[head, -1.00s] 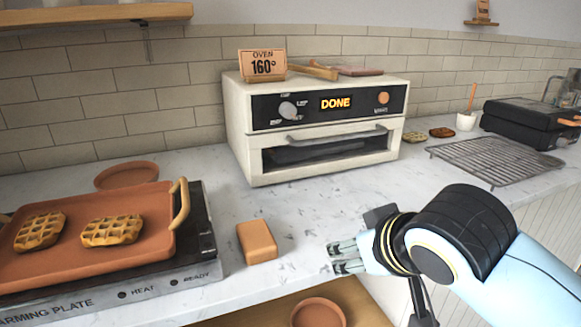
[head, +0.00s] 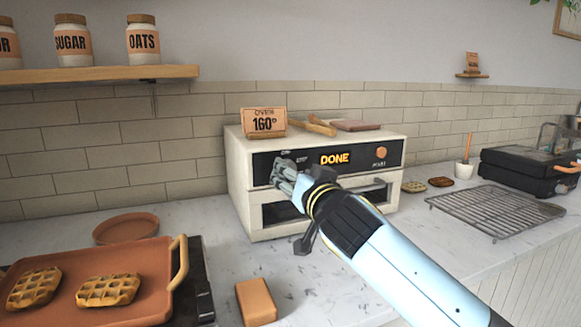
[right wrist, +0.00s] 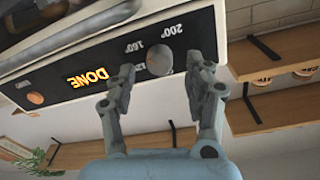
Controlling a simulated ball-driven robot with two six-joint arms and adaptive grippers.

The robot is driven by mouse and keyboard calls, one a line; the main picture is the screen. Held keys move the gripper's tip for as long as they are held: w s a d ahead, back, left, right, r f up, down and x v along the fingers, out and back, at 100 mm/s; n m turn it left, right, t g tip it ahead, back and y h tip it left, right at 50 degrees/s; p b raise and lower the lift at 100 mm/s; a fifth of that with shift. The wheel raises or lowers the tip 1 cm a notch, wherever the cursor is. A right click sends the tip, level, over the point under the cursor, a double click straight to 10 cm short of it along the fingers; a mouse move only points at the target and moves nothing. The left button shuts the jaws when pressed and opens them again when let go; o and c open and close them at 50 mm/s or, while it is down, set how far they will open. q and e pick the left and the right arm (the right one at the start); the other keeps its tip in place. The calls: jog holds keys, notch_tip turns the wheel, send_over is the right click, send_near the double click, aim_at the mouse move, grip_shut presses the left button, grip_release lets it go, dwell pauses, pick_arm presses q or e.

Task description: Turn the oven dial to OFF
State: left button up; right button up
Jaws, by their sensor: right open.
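The white oven (head: 240,170) stands on the counter against the tiled wall. Its black panel shows a lit DONE display (head: 335,159), which also appears upside down in the right wrist view (right wrist: 88,78). The round grey dial (right wrist: 159,62) lies between the fingertips of my right gripper (right wrist: 160,72) in the right wrist view, with the fingers spread on either side. I cannot tell whether they touch it. In the head view my right gripper (head: 284,172) is at the panel's left part and hides the dial. The dial's pointer direction is unclear. My left gripper is not in view.
An OVEN 160° sign (head: 263,122) and wooden tongs (head: 318,124) sit on top of the oven. A tray (head: 150,260) with waffles is at the left, near an orange block (head: 256,302). A wire rack (head: 495,212) lies at the right.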

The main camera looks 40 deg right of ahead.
jog(key=shift+x, duration=1.5)
grip_shut()
